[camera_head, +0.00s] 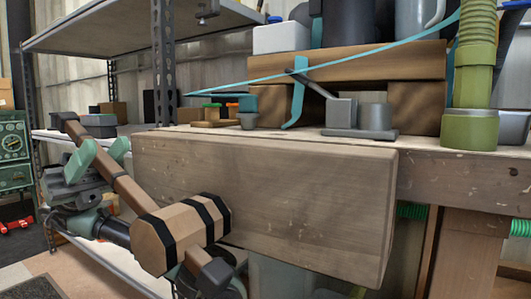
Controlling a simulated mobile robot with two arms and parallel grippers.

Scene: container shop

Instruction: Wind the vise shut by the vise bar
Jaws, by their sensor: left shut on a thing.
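The vise is a large wooden jaw block (275,195) at the front of the workbench. Its octagonal wooden screw head (172,238) with black bands sticks out at the lower left. The wooden vise bar (128,190) passes through the head, slanting from upper left to lower right, with a darker knob (213,274) at its lower end. My left gripper (101,156), with green fingers, is shut on the upper part of the bar, left of the jaw. Any gap between jaw and bench is hard to see. My right gripper is not in view.
The workbench (460,182) carries wooden blocks, a metal tool (362,122) and a green ribbed cylinder (473,80). A metal shelf rack (163,60) stands behind on the left. A green gauge panel (14,150) is at the far left. Some floor shows at lower left.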

